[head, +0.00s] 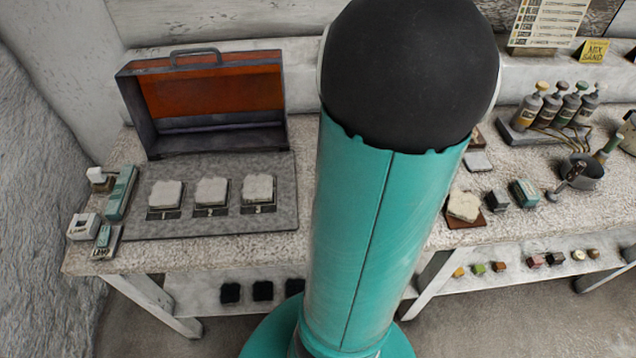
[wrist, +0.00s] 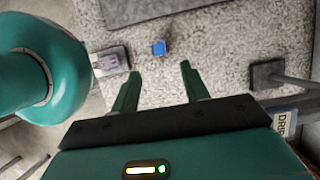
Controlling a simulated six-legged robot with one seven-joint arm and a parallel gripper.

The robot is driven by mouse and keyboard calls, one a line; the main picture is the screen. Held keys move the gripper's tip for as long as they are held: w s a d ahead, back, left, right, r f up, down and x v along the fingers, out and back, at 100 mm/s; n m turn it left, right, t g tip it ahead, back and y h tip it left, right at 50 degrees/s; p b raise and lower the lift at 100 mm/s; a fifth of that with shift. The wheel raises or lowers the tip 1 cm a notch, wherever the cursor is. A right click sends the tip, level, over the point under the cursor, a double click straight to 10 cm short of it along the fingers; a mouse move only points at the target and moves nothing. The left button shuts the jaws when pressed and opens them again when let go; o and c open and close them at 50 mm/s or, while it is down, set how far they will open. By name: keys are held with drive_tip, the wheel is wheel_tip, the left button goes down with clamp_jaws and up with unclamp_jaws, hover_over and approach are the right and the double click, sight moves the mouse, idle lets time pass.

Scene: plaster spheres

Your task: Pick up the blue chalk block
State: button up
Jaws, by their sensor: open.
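The blue chalk block (wrist: 158,47) is a small cube on the rough pale tabletop (wrist: 220,40) in the wrist view. My gripper (wrist: 160,67) is open, with its two green fingers apart and nothing between them. The block shows just beyond the fingertips, between their lines; the height gap is hard to judge. In the head view I do not see the block, and my large teal and black arm covers the middle of the table there.
In the wrist view, a small block with a purplish top (wrist: 110,63) lies left of the fingers and a dark grey piece (wrist: 268,74) lies right. In the head view, an open case (head: 205,100), a grey mat (head: 225,222) and a bottle rack (head: 520,135) stand on the table.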

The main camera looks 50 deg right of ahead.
drive_tip(key=x, duration=1.1)
clamp_jaws()
drive_tip(key=shift+r, duration=0.45)
wheel_tip(320, 180, up, 2)
drive_tip(key=shift+r, duration=0.15)
drive_tip(key=s+a+r, duration=0.8)
drive_tip(key=s+r, duration=0.2)
drive_tip(key=s, duration=0.1)
drive_tip(key=shift+a, duration=0.35)
